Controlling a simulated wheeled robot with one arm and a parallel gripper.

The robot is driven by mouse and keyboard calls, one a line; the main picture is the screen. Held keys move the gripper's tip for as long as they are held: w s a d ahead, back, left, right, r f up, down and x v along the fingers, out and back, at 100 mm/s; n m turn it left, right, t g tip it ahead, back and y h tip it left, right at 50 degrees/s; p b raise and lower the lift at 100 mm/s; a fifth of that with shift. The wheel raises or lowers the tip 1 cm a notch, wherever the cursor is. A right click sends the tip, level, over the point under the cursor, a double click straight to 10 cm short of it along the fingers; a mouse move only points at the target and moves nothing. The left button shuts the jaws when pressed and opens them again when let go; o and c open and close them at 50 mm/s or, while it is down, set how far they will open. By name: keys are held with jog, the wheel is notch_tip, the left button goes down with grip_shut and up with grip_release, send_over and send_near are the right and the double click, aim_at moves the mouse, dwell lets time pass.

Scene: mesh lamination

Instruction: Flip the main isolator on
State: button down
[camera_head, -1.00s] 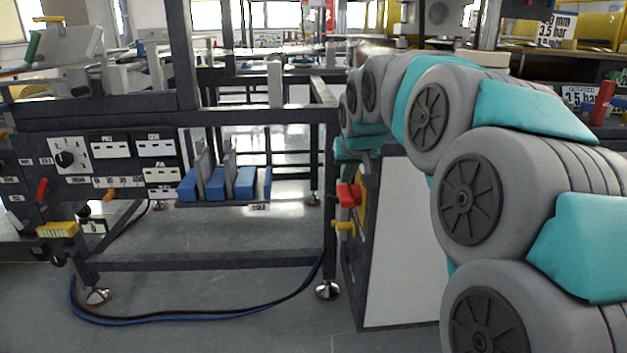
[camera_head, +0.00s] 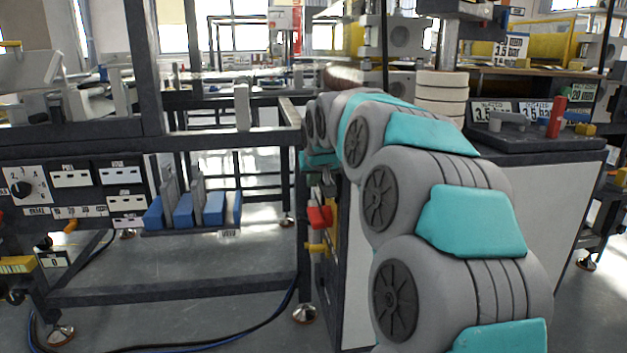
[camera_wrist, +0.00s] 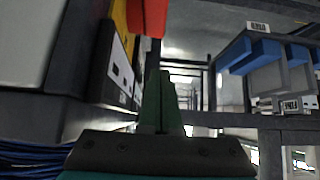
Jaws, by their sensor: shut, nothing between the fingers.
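A red switch handle (camera_head: 319,217) on a yellow plate (camera_head: 331,225) sits on the left side of the pale cabinet (camera_head: 360,270) in the head view. I take it for the main isolator. In the wrist view the red handle (camera_wrist: 146,18) hangs at the top edge, partly cut off, with the yellow plate (camera_wrist: 119,22) left of it. My gripper (camera_wrist: 163,85) shows dark green fingers, closed together and empty. Its tips point just below the red handle in that picture; I cannot tell whether they touch.
A yellow lever (camera_head: 316,247) sticks out below the red handle. The dark frame post (camera_head: 303,200) stands close on the left. A panel with a dial (camera_head: 25,188) and blue blocks (camera_head: 190,211) is further left. Cables (camera_wrist: 35,155) lie lower left in the wrist view.

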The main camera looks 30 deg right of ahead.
aim_at(309, 208)
jog(key=x, duration=0.5)
jog(key=shift+w+d+f, duration=0.1)
jog(key=shift+w+f, duration=0.05)
jog(key=f, duration=0.3)
jog(key=shift+w, duration=0.2)
jog(key=shift+f, duration=0.65)
jog(key=shift+w+d+r+p, duration=0.1)
jog(key=shift+w+p, duration=0.05)
jog(key=shift+p, duration=0.4)
jog(key=shift+g, duration=0.5)
